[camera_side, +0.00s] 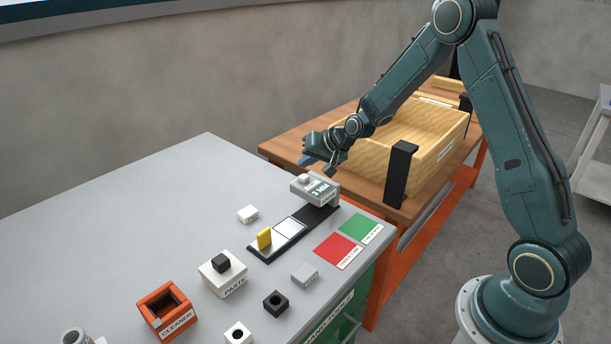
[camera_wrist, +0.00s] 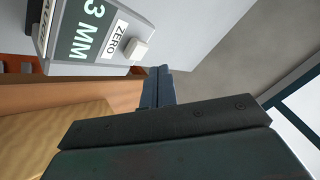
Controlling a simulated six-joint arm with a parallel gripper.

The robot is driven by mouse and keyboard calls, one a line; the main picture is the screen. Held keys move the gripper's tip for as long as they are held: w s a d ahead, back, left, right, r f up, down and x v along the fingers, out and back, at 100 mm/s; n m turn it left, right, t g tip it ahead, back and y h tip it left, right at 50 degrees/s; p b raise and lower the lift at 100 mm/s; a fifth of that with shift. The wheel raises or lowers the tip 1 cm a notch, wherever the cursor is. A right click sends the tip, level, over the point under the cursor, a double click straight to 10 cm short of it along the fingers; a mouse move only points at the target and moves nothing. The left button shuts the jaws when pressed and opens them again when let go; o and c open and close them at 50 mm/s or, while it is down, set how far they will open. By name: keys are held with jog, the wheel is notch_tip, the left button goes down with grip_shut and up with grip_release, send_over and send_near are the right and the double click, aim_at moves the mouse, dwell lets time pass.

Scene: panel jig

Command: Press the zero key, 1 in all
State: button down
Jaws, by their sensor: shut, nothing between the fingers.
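The zero key is a small white block on the grey gauge (camera_side: 327,200); it shows in the side view (camera_side: 304,179) and in the wrist view (camera_wrist: 137,49). In the wrist view it stands out beside a white ZERO label (camera_wrist: 116,40) and the dark display (camera_wrist: 88,28) reading 3 MM. My gripper (camera_side: 312,164) is shut and empty. In the side view it hangs just above and behind the gauge. In the wrist view its fingertips (camera_wrist: 158,73) are just below and right of the key, seemingly apart from it.
A black strip (camera_side: 262,255) holds a yellow piece (camera_side: 264,238) and white squares. Red (camera_side: 338,250) and green (camera_side: 361,228) pads, a paste block (camera_side: 223,278) and an orange cleaner box (camera_side: 182,322) stand nearby. A wooden box (camera_side: 437,150) sits behind right. The grey table's left is clear.

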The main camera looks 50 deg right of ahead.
aim_at(307, 178)
jog(key=shift+f, duration=0.6)
jog(key=shift+f, duration=0.15)
dwell(1.7)
jog(key=shift+f, duration=0.3)
jog(key=shift+f, duration=0.6)
dwell(1.1)
jog(key=shift+r, duration=1.05)
jog(key=shift+r, duration=2.5)
